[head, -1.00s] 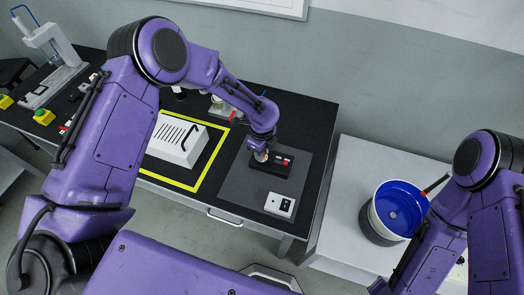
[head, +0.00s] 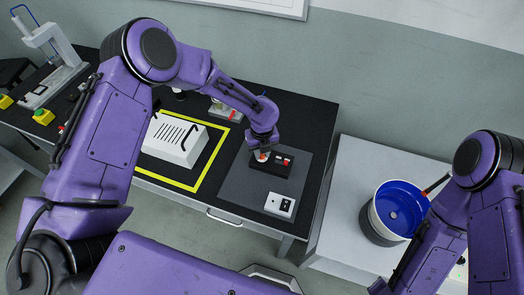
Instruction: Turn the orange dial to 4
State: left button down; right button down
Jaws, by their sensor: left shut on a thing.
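A black control box (head: 257,172) lies on the dark grey mat at the right part of the black bench. The orange dial (head: 262,157) shows as a small orange spot at the box's left part. My left gripper (head: 262,153) points down over it and is shut on it. The fingers cover most of the dial. Its pointer and numbers are too small or hidden to read. My right arm is at the right edge, and its gripper is not visible.
A red button (head: 286,162) is on the same black box. A white switch box (head: 280,205) lies in front. A white vented case (head: 174,142) stands inside a yellow outline to the left. A blue-lined pot (head: 398,205) stands on the light table at right.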

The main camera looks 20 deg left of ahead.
dwell(0.3)
pick_arm(q)
jog(key=c, duration=0.9)
grip_release()
jog(key=shift+c, duration=0.2)
notch_tip(320, 180, up, 11)
jog(key=b, duration=0.1)
jog(key=shift+f+b, duration=0.2)
jog(key=shift+b, duration=0.2)
